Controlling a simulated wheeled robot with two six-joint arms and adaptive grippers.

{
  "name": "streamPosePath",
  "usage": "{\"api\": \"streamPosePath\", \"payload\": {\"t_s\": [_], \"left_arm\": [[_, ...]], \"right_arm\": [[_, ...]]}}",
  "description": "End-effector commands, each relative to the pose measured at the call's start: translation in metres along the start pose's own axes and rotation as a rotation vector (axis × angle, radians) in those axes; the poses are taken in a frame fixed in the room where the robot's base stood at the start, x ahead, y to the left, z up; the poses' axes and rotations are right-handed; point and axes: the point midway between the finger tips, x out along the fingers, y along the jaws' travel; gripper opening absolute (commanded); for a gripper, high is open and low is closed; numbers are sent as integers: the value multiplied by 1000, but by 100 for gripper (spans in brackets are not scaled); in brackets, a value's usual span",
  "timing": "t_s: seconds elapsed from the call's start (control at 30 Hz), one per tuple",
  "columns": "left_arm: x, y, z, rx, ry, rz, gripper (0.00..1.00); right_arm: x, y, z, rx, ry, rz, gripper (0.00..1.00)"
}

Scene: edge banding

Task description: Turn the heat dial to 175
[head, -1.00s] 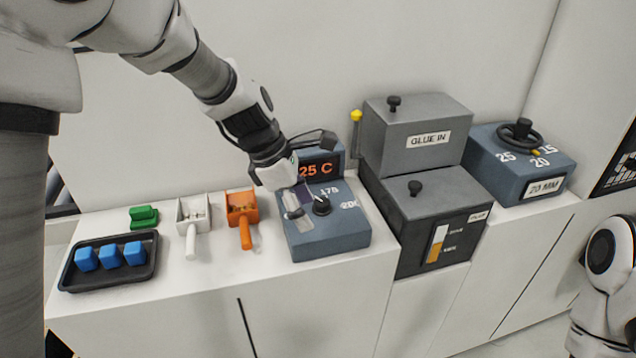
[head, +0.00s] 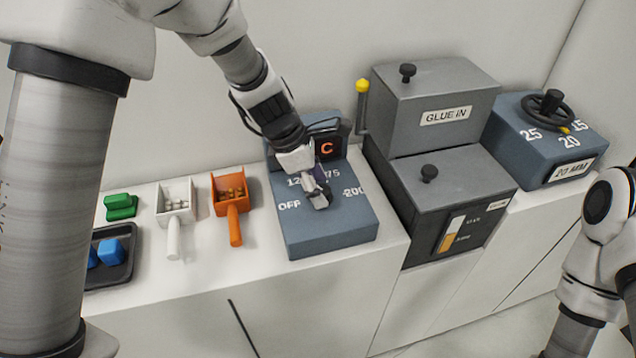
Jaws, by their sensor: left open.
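The heat control is a blue-grey box (head: 325,237) on the white counter. Its top carries the marks OFF, 200 and partly covered ones that look like 125 and 175. The dial itself is hidden behind my left gripper (head: 320,198), which points down over the middle of the marks. The gripper is open, and I cannot tell whether its fingers touch the dial. The display (head: 328,149) at the back of the box is mostly covered by my left arm; only an orange "C" shows. My right gripper is out of view; only part of my right arm shows at the right edge.
Left of the box are an orange scoop (head: 234,205), a white scoop (head: 174,220), a green block (head: 120,206) and a black tray (head: 113,271) with blue blocks. Right of it stand the grey GLUE IN box (head: 437,105), a yellow-tipped lever (head: 362,86) and a 20 MM handwheel box (head: 545,150).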

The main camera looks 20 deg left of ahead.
Motion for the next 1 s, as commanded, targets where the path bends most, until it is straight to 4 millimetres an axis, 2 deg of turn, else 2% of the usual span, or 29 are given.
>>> {"api": "streamPosePath", "payload": {"t_s": [0.17, 0.27, 0.33, 0.37, 0.73, 1.0], "left_arm": [[0, 0, 0, 1, 0, 1, 64], [0, 0, 0, 1, 0, 1, 32], [0, 0, 0, 1, 0, 0, 7], [0, 0, 0, 1, 0, -1, 3], [0, -1, 0, 24, 2, -13, 4], [-1, 0, 0, 137, 1, -64, 3]], "right_arm": [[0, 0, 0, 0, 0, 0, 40], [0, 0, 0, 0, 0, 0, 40], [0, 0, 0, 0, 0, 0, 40], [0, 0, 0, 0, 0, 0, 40], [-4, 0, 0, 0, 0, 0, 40], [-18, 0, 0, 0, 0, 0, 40]]}}
